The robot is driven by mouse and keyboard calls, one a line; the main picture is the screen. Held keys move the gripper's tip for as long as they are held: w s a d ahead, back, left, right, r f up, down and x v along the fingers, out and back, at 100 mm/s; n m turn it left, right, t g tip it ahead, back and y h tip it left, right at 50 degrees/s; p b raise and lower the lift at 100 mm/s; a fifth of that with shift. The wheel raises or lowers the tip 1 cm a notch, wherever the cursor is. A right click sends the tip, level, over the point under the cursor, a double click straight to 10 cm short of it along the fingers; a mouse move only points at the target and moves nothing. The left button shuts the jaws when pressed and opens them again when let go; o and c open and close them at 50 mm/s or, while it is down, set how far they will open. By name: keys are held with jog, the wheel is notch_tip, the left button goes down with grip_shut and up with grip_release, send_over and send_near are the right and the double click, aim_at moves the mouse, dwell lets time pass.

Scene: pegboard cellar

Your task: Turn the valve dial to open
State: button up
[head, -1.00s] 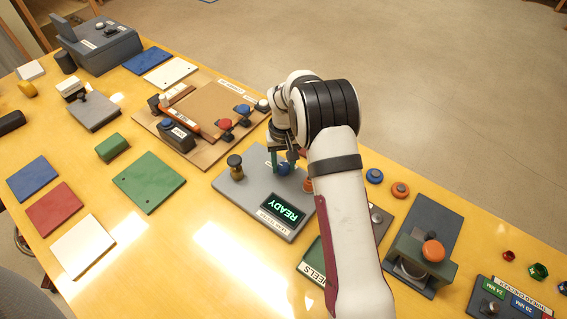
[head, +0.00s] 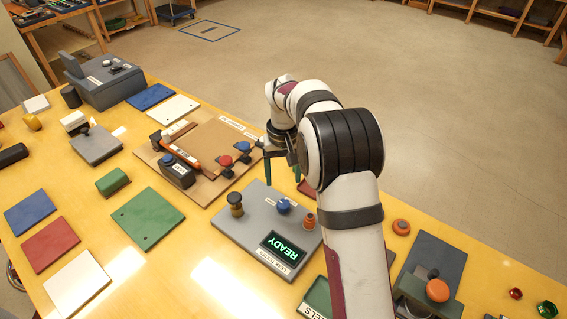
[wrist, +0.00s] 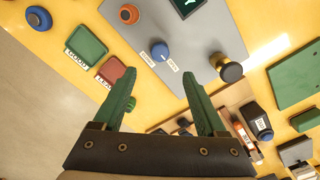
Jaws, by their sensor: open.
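The valve dial is a blue knob (head: 284,206) on a grey panel (head: 240,229) with a lit READY screen (head: 283,246). The knob also shows in the wrist view (wrist: 161,50), with small white labels beside its base. Which label it points to is too small to tell. My gripper (head: 282,172) has green fingers, spread apart and empty, beyond the dial and clear of it. In the wrist view my open gripper (wrist: 174,38) has the knob in sight between its fingers, with nothing held.
A black-and-brass knob (head: 236,204) and an orange knob (head: 309,221) stand on the same panel near the dial. A brown board (head: 211,153) with levers lies to the left.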

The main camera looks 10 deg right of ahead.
notch_tip(320, 180, up, 5)
jog(key=shift+r, duration=0.1)
dwell(0.3)
